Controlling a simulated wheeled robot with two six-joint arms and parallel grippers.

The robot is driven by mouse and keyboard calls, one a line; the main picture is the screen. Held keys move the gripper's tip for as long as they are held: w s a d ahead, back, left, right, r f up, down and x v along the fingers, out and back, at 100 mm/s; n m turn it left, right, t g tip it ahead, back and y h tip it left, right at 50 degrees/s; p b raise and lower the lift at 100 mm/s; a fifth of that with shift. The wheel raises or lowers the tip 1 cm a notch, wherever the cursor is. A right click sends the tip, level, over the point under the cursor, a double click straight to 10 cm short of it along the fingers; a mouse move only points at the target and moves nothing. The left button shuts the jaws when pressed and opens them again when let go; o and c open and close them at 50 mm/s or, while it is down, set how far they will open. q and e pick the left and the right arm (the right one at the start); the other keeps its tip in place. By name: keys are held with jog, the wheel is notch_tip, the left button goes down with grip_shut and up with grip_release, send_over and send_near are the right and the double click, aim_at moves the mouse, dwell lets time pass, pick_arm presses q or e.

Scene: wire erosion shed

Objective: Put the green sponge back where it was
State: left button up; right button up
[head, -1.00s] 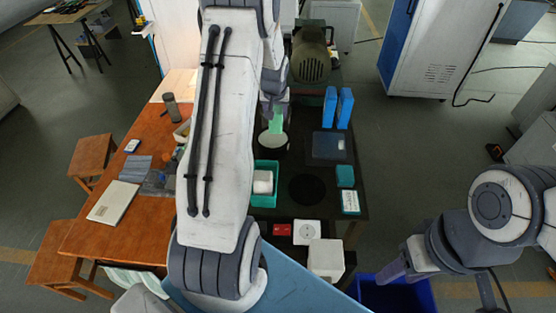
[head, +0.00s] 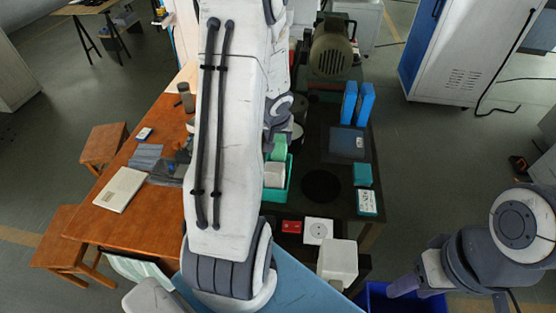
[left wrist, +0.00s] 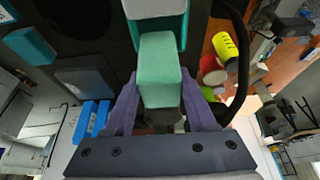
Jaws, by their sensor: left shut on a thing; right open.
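The green sponge (left wrist: 160,72) is a pale green block between the two fingers of my left gripper (left wrist: 160,98). The sponge also shows in the head view (head: 279,148), at the far end of a teal tray (head: 287,194). The tray holds a white block (head: 274,175), just nearer than the sponge. In the left wrist view, the tray's rim (left wrist: 181,42) is just beyond the sponge; I cannot tell whether they touch. My right gripper (head: 404,286) is open and empty, low at the right, over a blue bin. My left arm hides part of the tray's surroundings.
The dark bench carries blue upright boxes (head: 357,103), a dark flat case (head: 346,143), a black disc (head: 321,186), teal boxes (head: 364,174), a red item (head: 291,227), a white square plate (head: 318,231) and a white block (head: 338,262). A wooden table stands left.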

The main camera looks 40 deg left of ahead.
aim_at(278, 151)
pick_arm(q)
jog(key=shift+s+d+f, duration=0.1)
jog(key=shift+s+f, duration=0.2)
jog(key=shift+s, duration=0.05)
notch_tip(278, 151, down, 4)
jog(key=b, duration=0.4)
jog(key=shift+r, duration=0.1)
pick_arm(e)
notch_tip(278, 151, down, 5)
jog(key=shift+r, duration=0.1)
pick_arm(q)
jog(key=o, duration=1.3)
